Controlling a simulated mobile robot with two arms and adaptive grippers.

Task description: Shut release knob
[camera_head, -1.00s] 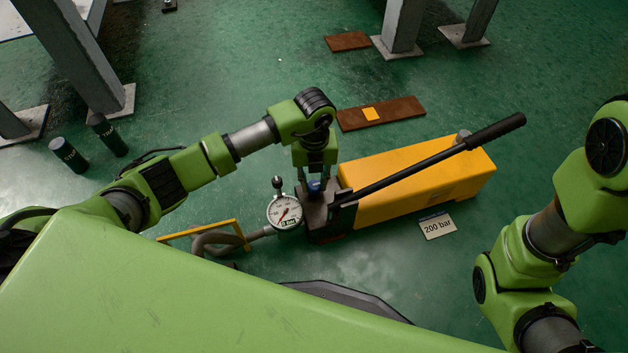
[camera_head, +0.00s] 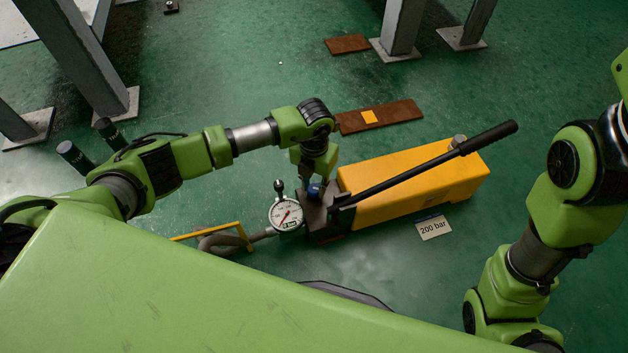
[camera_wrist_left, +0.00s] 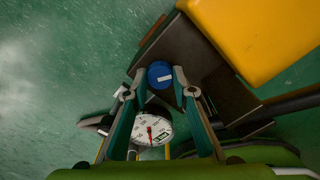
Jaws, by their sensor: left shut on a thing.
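The release knob (camera_head: 314,190) is a small blue knob on the dark block of a yellow hand pump (camera_head: 400,190). It also shows in the left wrist view (camera_wrist_left: 160,75), with a white mark on its top. My left gripper (camera_head: 314,183) reaches down onto it from above. In the left wrist view its two fingertips (camera_wrist_left: 159,80) are on either side of the knob, and they are shut on it. The pressure gauge (camera_head: 286,215) stands just left of the knob, its red needle visible. My right gripper is out of view; only its arm shows at the right.
The pump's long black lever (camera_head: 440,165) slants up to the right over the yellow body. A "200 bar" card (camera_head: 434,228) lies in front. A hose (camera_head: 225,239) and yellow frame (camera_head: 210,233) are at the left. A rusty plate (camera_head: 379,116) lies behind on the green floor.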

